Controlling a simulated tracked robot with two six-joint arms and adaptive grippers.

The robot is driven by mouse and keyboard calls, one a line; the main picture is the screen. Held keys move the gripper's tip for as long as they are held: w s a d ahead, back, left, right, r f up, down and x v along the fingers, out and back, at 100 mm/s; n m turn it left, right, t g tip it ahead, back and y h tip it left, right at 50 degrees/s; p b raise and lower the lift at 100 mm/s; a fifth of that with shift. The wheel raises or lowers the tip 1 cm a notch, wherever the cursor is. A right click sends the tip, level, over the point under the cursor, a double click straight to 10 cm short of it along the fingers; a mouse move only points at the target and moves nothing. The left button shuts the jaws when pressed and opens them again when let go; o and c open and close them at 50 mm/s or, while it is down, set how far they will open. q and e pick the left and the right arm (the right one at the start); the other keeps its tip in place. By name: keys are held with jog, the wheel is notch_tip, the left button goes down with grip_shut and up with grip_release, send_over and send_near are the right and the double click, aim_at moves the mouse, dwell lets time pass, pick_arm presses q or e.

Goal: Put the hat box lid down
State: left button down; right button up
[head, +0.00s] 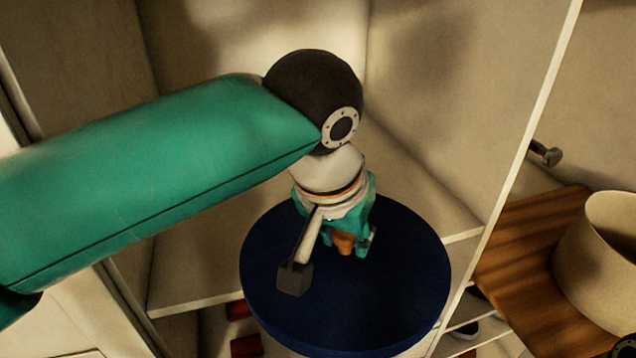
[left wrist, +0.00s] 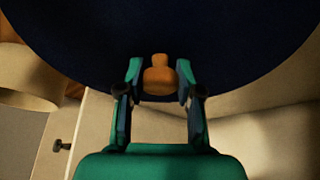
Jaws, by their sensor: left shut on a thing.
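The hat box lid (head: 400,290) is a large dark blue disc with a small orange-brown knob (head: 343,243) on top. It lies roughly level in the lower middle of the head view. My left gripper (head: 352,245) comes down from above and is shut on the knob. In the left wrist view the knob (left wrist: 159,76) sits between the two green fingers, with the lid's dark blue face (left wrist: 230,50) behind it. My right gripper does not show.
Pale closet walls (head: 440,120) stand behind and beside the lid. A pale panel edge (head: 500,200) rises to its right. A wooden surface (head: 520,265) with a beige round container (head: 600,260) is further right. Red items (head: 245,345) and a low shelf show below.

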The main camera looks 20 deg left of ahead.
pick_arm(q)
jog(key=w+a+p, duration=0.2)
jog(key=w+a, duration=0.1)
jog(key=w, duration=0.2)
jog(key=w+a+p, duration=0.1)
jog(key=w+a, duration=0.2)
jog(key=w, duration=0.2)
jog(key=w+a+p, duration=0.2)
jog(key=w+a, duration=0.1)
jog(key=w, duration=0.2)
jog(key=shift+w+a+r+p, duration=0.1)
jog(key=shift+w+a+p, duration=0.15)
jog(key=shift+w+p, duration=0.1)
jog(key=shift+f, duration=1.8)
jog(key=c, duration=0.8)
grip_release()
jog(key=shift+o, duration=0.2)
jog(key=v, duration=1.2)
